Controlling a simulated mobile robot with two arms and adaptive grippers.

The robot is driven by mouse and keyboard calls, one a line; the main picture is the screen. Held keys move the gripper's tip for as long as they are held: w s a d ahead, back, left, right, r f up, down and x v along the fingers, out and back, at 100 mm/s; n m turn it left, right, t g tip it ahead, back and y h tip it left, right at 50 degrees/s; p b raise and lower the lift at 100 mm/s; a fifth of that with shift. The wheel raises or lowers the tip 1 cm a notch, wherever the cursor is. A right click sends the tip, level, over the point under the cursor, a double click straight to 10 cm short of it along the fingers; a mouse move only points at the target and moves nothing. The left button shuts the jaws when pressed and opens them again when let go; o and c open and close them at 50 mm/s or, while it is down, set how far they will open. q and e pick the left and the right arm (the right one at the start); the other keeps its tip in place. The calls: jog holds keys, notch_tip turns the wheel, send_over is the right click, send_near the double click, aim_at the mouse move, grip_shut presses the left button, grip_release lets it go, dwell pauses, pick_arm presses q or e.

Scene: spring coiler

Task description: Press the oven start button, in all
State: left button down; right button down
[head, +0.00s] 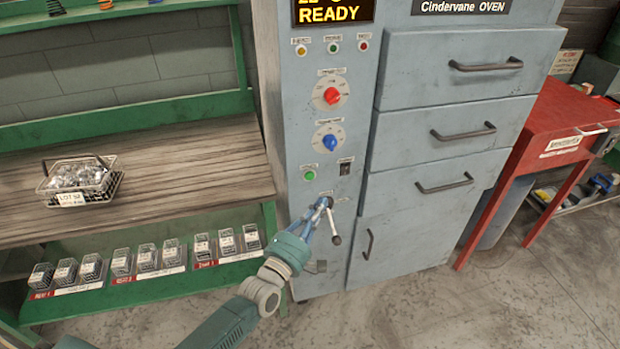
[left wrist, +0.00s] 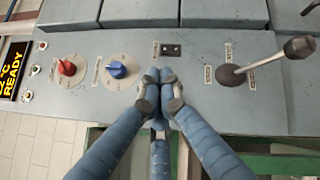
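The grey-blue oven (head: 440,120) has a control panel on its left side. A green button (head: 309,175) sits low on this panel, beside a black rocker switch (head: 345,167). My left gripper (head: 322,208) is in front of the panel, just below the green button in the head view. In the left wrist view its fingertips (left wrist: 160,92) are drawn together with nothing between them, and they hide the button area. The rocker switch (left wrist: 171,49) shows there beyond the fingertips. I cannot tell whether the fingertips touch the panel. My right gripper is not in view.
A lever with a dark knob (head: 336,240) sticks out close to my left fingers; it also shows in the left wrist view (left wrist: 299,47). A red knob (head: 332,96) and blue knob (head: 329,143) are above. The display (head: 333,12) reads READY. A wooden bench (head: 190,165) stands left.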

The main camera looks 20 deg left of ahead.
aim_at(310, 176)
pick_arm(q)
jog(key=shift+w+a+b, duration=0.65)
jog(key=shift+w+a, duration=0.05)
jog(key=shift+w, duration=0.35)
jog(key=shift+w+a+b, duration=0.7)
jog(key=shift+w+a, duration=0.05)
jog(key=shift+w, duration=0.3)
jog(key=shift+w+a+b, duration=0.65)
jog(key=shift+w+a, duration=0.05)
jog(key=shift+w, duration=0.35)
jog(key=shift+w+a+b, duration=0.2)
jog(key=shift+w+b, duration=0.15)
jog(key=shift+w+a+b, duration=0.25)
jog(key=shift+w+b, duration=0.05)
jog(key=shift+b, duration=0.05)
jog(key=shift+s+d, duration=0.1)
jog(key=shift+s+d+p, duration=0.4)
jog(key=shift+s+p, duration=0.15)
